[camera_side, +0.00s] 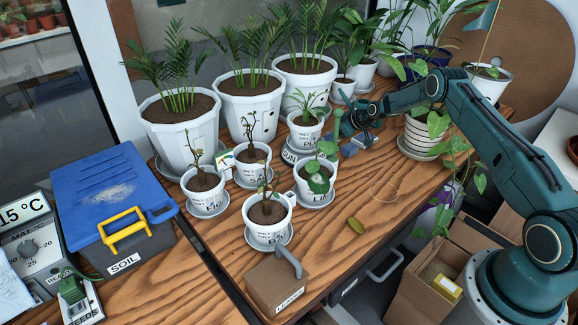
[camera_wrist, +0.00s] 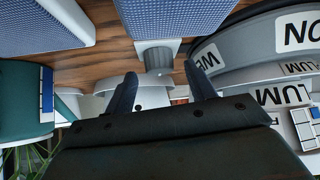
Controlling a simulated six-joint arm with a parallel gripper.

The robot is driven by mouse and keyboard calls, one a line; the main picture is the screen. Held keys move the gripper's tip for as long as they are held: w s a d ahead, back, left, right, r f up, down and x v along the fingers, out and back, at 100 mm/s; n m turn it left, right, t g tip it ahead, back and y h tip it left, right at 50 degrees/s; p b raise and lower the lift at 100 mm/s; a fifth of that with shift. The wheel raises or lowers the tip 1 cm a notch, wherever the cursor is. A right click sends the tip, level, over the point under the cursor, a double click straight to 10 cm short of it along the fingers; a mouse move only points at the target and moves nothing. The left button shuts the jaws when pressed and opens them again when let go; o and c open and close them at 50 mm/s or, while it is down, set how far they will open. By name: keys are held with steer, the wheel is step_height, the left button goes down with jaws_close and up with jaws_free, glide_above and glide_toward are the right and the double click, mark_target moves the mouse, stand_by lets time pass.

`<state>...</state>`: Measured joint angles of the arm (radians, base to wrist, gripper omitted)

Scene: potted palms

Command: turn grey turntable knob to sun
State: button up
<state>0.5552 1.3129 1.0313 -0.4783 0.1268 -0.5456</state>
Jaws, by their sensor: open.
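My gripper (camera_side: 348,124) is low over the table's back right part, just right of a small potted plant (camera_side: 305,130) on a saucer. In the wrist view my gripper (camera_wrist: 160,82) shows two dark fingers, spread apart with a gap between them. A small grey knob-like block (camera_wrist: 157,56) on a pale base lies ahead of that gap; I cannot tell whether the fingers reach around it. A curved grey rim (camera_wrist: 232,50) with white labels stands to its right. In the side view a SUN label (camera_side: 289,156) shows below the small pot. The knob is not clear there.
Blue textured blocks (camera_wrist: 178,18) lie close ahead in the wrist view. Several small labelled pots stand left of my gripper, with large white palm pots (camera_side: 249,103) behind. A striped pot (camera_side: 422,135) stands close on the right.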

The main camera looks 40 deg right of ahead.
steer(key=shift+x, duration=0.8)
steer(key=shift+c, duration=0.2)
steer(key=c, duration=0.9)
